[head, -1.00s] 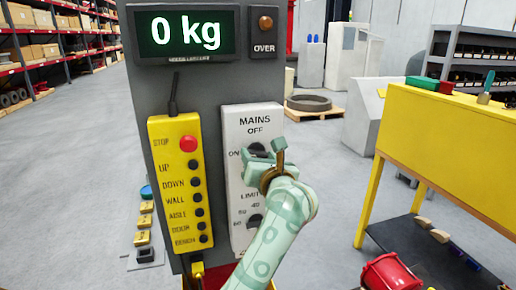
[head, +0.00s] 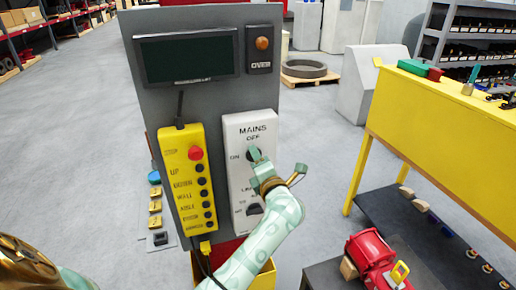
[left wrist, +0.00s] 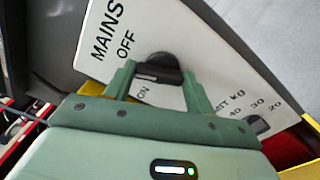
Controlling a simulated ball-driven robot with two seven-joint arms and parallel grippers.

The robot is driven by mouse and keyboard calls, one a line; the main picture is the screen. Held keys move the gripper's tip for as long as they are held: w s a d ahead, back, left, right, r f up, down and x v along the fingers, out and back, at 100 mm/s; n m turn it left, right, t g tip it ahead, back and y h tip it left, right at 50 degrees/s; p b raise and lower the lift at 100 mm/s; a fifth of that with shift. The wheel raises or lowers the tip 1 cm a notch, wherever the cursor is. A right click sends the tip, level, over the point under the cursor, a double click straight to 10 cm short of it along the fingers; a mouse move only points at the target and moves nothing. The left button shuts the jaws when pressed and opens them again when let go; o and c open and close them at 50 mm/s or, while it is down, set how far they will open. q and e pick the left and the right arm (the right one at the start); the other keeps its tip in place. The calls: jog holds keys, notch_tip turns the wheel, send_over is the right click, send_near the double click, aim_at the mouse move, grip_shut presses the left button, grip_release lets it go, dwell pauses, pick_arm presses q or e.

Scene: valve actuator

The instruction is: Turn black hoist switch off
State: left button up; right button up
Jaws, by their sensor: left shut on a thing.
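The black mains switch (head: 253,154) is a rotary knob on the white panel (head: 236,125), below the words MAINS and OFF. My left gripper (head: 262,172) is at this knob, partly covering it. In the left wrist view the black knob (left wrist: 160,68) sits between the two green fingers of my left gripper (left wrist: 158,84), which is shut on it. The knob's bar lies roughly along the panel's up-down line, with OFF and ON printed beside it. The display (head: 187,58) above is dark. My right gripper is not in view.
A second black knob (head: 254,209) is lower on the panel. A yellow button box (head: 188,180) with a red stop button hangs to its left. A yellow workbench (head: 425,115) stands at right, and a red object (head: 372,250) is at lower right.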

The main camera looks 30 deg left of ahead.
pick_arm(q)
jog(key=shift+d+f+m+p, duration=0.1)
jog(key=shift+m+p, duration=1.9)
jog(key=shift+p, duration=0.25)
jog(key=o, duration=1)
jog(key=shift+w, duration=0.1)
